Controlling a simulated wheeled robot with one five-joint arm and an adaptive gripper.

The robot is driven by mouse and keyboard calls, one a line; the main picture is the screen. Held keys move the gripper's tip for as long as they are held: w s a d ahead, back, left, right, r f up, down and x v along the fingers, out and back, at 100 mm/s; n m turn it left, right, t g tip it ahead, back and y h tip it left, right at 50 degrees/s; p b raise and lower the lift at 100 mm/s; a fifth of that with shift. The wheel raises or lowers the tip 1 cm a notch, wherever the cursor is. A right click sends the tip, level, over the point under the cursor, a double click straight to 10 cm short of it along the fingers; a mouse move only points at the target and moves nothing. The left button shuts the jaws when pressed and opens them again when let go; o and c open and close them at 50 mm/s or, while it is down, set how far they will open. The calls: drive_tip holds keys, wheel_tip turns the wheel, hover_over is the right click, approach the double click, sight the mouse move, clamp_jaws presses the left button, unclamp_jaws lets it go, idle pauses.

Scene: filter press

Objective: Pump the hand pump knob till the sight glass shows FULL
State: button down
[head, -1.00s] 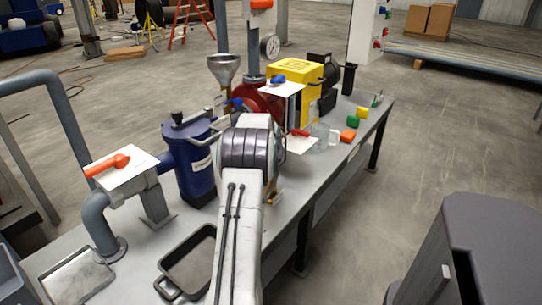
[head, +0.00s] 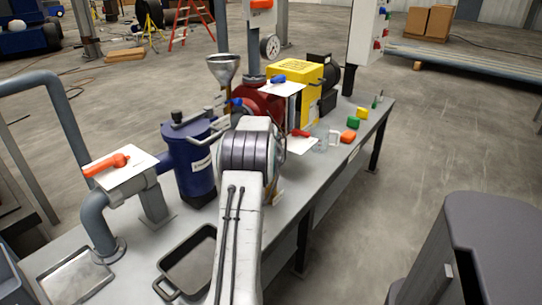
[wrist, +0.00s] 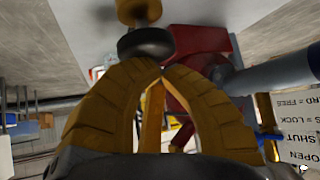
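In the wrist view, the black knob (wrist: 146,43) sits just beyond my fingertips, with a brass-coloured part behind it. My gripper (wrist: 161,70) has two ochre ribbed fingers that arch inward, and their tips meet or nearly meet. The knob appears outside the fingers, close to or against the tips; I cannot tell whether they touch. In the head view my arm covers the gripper and the knob. I cannot make out the sight glass or its level in either view.
A dark blue vessel (head: 190,165), a red housing (head: 262,103) and a yellow box (head: 297,84) stand on the grey bench (head: 305,190). A black tray (head: 190,262) lies near the front. An orange-handled valve (head: 108,164) is at left. A lettered placard (wrist: 299,130) shows in the wrist view.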

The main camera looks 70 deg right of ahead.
drive_tip(key=shift+a+f+b, duration=0.1)
drive_tip(key=shift+f+b, duration=0.3)
drive_tip(key=shift+f, duration=0.3)
drive_tip(key=shift+r, duration=0.15)
idle(0.5)
drive_tip(key=shift+r+p, duration=1.7)
drive_tip(key=shift+r, duration=0.7)
drive_tip(key=shift+r, duration=0.1)
drive_tip(key=shift+r+p, duration=1.8)
drive_tip(key=shift+r, duration=0.65)
